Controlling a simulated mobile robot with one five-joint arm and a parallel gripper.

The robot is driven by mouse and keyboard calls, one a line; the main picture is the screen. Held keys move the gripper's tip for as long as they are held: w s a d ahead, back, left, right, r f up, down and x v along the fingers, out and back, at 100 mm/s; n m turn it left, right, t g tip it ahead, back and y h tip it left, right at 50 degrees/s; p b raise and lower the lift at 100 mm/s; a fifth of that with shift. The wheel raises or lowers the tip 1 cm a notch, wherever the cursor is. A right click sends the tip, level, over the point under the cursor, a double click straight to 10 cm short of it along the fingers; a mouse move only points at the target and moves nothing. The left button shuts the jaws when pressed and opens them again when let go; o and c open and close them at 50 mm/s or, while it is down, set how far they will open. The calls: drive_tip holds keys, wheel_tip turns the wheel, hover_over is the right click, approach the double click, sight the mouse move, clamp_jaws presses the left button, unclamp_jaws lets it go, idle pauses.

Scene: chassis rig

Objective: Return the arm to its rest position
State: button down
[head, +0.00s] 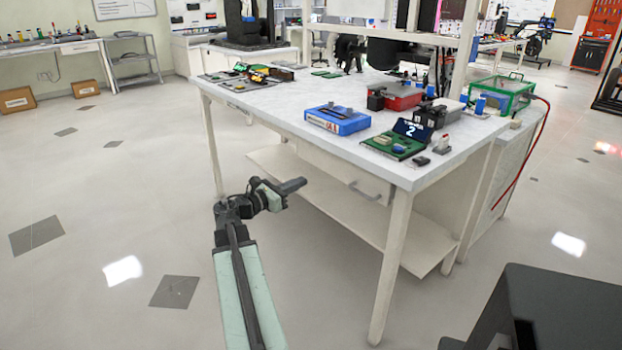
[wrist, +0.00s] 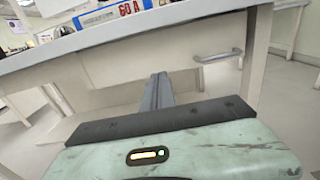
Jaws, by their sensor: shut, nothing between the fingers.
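My arm extends from the bottom of the head view, over the floor in front of the workbench (head: 320,93). My gripper (head: 303,184) points right toward the bench's open front, below the level of the tabletop. It also shows in the wrist view (wrist: 160,78), where its fingers are together and hold nothing. In the wrist view the bench edge and a drawer front with a handle (wrist: 218,57) are ahead of it. I cannot tell the exact gap between gripper and bench.
A blue box (head: 338,119), a green board (head: 394,144) and a small display (head: 412,130) sit on the benchtop. A bench leg (head: 391,265) and lower shelf (head: 330,205) stand right of my arm. Floor to the left is clear.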

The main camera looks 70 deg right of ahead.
drive_tip(key=shift+w+a, duration=0.15)
drive_tip(key=shift+a, duration=0.05)
drive_tip(key=shift+w, duration=0.1)
